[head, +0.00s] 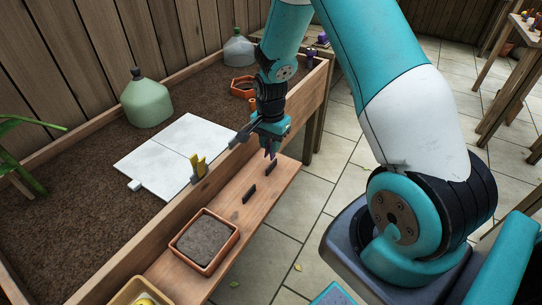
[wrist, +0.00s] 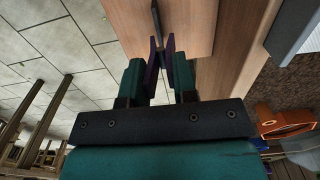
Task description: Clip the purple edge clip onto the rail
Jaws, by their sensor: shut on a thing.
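My gripper (head: 269,141) is shut on the purple edge clip (head: 271,153), above the far part of the wooden ledge (head: 222,213) along the planter's front. In the wrist view the clip (wrist: 152,62) shows as two purple legs splayed between my fingers (wrist: 158,80). A thin dark strip (wrist: 156,18), which looks like a rail, lies just ahead, roughly in line with the gap between the legs. In the head view two short dark rails stand on the ledge, a nearer one (head: 249,194) and a farther one (head: 271,168) just below the clip. I cannot tell whether clip and rail touch.
A yellow clip (head: 198,164) sits on the planter's front edge beside a white board (head: 176,151). A soil-filled square pot (head: 204,242) stands nearer on the ledge. A green jug (head: 146,99) stands on the soil. Paved floor (head: 296,224) lies right of the ledge.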

